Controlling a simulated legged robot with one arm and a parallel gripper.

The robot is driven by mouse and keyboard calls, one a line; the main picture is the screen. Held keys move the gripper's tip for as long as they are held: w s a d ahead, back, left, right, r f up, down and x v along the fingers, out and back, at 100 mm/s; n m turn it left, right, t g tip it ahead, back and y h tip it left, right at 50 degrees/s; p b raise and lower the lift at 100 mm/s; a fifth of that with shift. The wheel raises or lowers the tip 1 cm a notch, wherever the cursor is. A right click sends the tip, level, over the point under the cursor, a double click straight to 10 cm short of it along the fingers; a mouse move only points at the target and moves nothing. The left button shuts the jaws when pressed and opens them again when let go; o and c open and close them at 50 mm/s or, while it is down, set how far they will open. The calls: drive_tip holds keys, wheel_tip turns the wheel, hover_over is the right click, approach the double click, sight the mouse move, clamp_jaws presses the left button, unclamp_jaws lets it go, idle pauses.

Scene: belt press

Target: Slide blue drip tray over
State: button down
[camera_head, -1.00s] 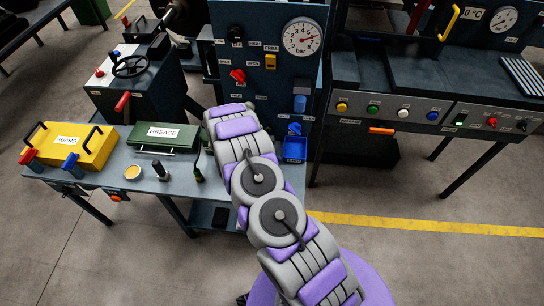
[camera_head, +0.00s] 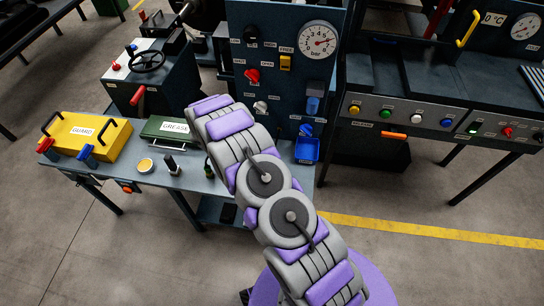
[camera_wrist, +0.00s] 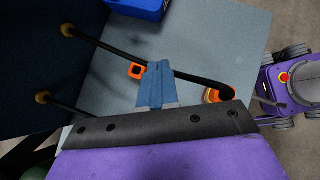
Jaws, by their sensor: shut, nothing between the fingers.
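The blue drip tray (camera_head: 307,150) sits low on the front of the gauge panel, just right of my arm in the head view. A blue piece at the top edge of the wrist view (camera_wrist: 148,6) looks like the same tray, mostly cut off. My gripper (camera_wrist: 158,66) shows in the wrist view as two blue-grey fingers, shut together and empty. It is apart from the tray, which lies beyond the fingertips. In the head view my own arm hides the gripper.
A black hose (camera_wrist: 150,57) crosses the wrist view near the fingertips, above a grey bench surface (camera_wrist: 240,45). The bench in the head view holds a yellow guard box (camera_head: 85,138), a green grease box (camera_head: 165,130) and a small tin (camera_head: 146,166). The gauge panel (camera_head: 275,100) stands behind.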

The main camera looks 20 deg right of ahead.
drive_tip(key=shift+v, duration=0.95)
drive_tip(key=shift+a, duration=0.1)
